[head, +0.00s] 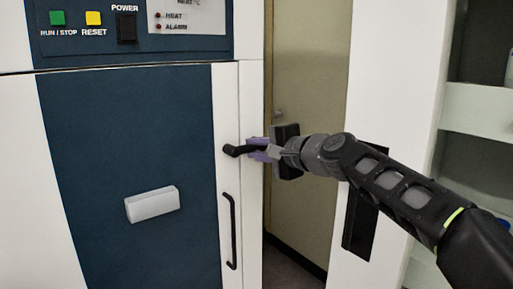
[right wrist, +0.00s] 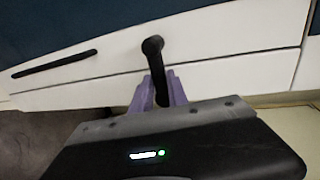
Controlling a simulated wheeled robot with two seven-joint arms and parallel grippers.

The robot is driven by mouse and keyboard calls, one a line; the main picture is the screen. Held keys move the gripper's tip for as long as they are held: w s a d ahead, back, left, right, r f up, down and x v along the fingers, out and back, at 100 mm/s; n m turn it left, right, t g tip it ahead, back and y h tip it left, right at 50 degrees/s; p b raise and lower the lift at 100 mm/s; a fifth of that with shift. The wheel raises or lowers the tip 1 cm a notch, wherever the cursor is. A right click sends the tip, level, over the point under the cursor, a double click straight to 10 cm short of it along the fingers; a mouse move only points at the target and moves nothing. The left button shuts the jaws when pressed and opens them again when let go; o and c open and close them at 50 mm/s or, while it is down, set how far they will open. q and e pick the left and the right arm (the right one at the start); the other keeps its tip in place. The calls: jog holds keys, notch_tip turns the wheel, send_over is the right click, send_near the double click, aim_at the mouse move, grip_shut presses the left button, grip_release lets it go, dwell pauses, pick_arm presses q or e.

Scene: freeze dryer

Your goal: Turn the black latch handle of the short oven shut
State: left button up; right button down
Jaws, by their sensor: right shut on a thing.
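The short oven (head: 130,150) has a blue front with white edges and fills the left of the head view. Its black latch handle (head: 234,151) sits on the white right edge of the front and points to the right, roughly level. My right gripper (head: 258,150), with purple fingertips, is shut on the latch handle from the right. In the right wrist view the latch handle (right wrist: 153,50) runs down between the purple fingers (right wrist: 158,92). The gripper hides the handle's free end in the head view. My left gripper is not in view.
A black vertical bar handle (head: 231,230) is below the latch, and a white block (head: 152,204) is on the blue front. The control panel (head: 140,25) is above. A beige door (head: 310,90) stands behind, and white shelves (head: 480,110) are at the right.

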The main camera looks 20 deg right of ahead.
dwell(0.4)
jog(key=c, duration=1.3)
grip_release()
jog(key=v, duration=0.7)
jog(key=shift+s+b, duration=0.3)
jog(key=shift+s, duration=0.05)
jog(key=shift+d+r, duration=0.1)
jog(key=shift+d, duration=0.05)
